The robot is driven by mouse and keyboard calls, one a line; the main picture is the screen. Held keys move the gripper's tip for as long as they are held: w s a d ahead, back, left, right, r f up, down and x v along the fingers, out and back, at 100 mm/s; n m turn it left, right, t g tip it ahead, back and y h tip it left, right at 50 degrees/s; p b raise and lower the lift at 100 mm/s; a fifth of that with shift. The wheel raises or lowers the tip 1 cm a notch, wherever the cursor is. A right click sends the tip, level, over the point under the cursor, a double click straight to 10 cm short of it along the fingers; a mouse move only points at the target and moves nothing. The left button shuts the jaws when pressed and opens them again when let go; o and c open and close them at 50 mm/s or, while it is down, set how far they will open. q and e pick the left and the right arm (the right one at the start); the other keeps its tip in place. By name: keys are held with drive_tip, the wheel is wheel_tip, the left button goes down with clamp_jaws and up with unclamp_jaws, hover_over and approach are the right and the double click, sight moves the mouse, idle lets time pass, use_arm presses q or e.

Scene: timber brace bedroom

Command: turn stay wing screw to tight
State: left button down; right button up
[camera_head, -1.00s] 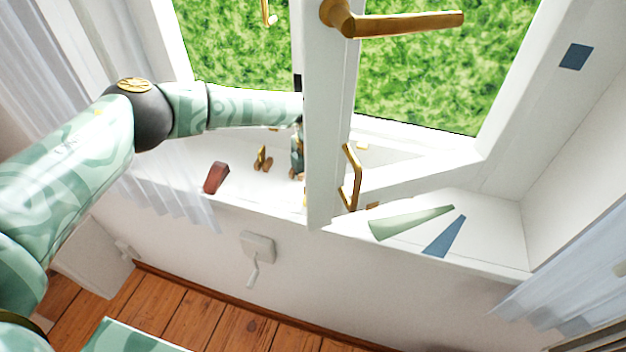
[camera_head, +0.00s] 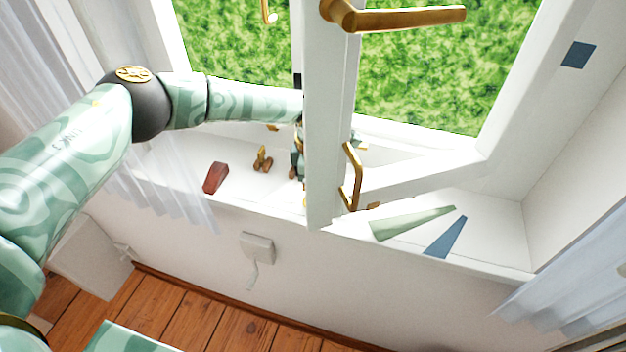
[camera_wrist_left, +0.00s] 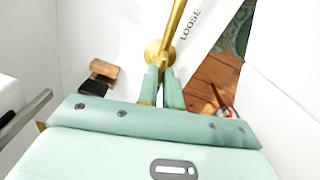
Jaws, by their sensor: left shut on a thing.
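In the left wrist view the two green fingers of my left gripper (camera_wrist_left: 163,76) are closed together on a brass piece, the wing screw (camera_wrist_left: 154,54), whose rounded edge shows at the fingertips. A brass rod (camera_wrist_left: 176,16) runs up from it. The word LOOSE (camera_wrist_left: 190,25) is printed on the white surface right of the rod; no other mark shows. In the head view my left gripper (camera_head: 298,160) is mostly hidden behind the white edge of the open window sash (camera_head: 325,150). My right gripper is not in view.
A brass sash handle (camera_head: 352,176) sticks out near my gripper. Sheer curtains hang on both sides.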

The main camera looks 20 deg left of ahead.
use_arm(q)
drive_tip(key=shift+w+r, duration=0.1)
drive_tip(key=shift+r, duration=0.05)
drive_tip(key=c, duration=1.6)
unclamp_jaws()
drive_tip(key=shift+o, duration=0.2)
wheel_tip(320, 180, up, 16)
drive_tip(key=shift+r, duration=0.1)
